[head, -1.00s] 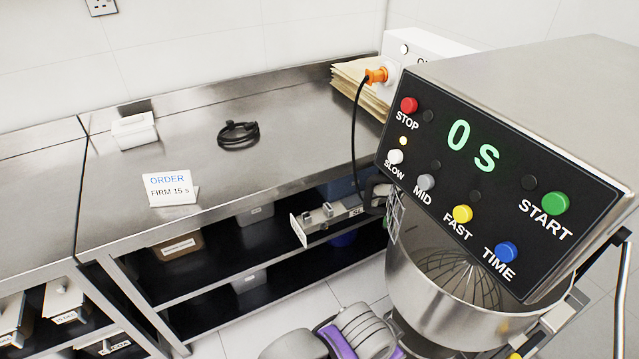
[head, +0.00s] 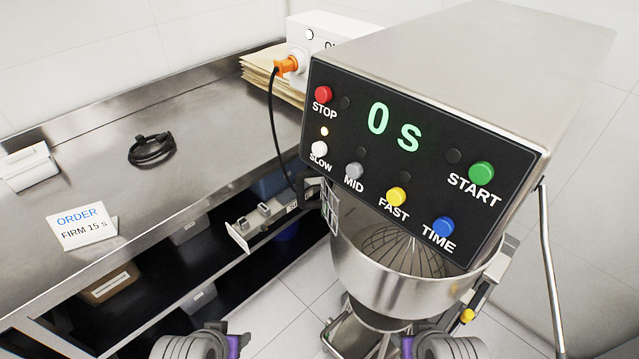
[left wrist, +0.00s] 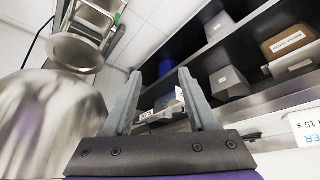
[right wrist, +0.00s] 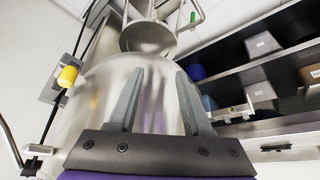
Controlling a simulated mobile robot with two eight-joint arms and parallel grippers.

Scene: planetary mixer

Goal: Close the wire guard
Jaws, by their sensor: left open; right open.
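The wire guard (head: 331,206) shows as a small patch of metal mesh at the left side of the mixer head, beside the bowl's rim. Most of it is hidden behind the control panel. The steel bowl (head: 385,274) stands under the mixer head with a wire whisk (head: 415,250) inside. My left gripper (left wrist: 160,85) is open and empty, low and left of the bowl. My right gripper (right wrist: 160,80) is open and empty, with the bowl's steel side (right wrist: 100,85) behind its fingers. Only wrist parts of both arms show at the head view's bottom edge.
The control panel (head: 375,195) reads 0 s and has several coloured buttons. A steel bench (head: 200,100) with an order card (head: 82,226) and coiled black cable (head: 152,149) runs along the left. A black power cable (head: 271,130) hangs beside the mixer. Floor (head: 285,315) is free between bench and mixer.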

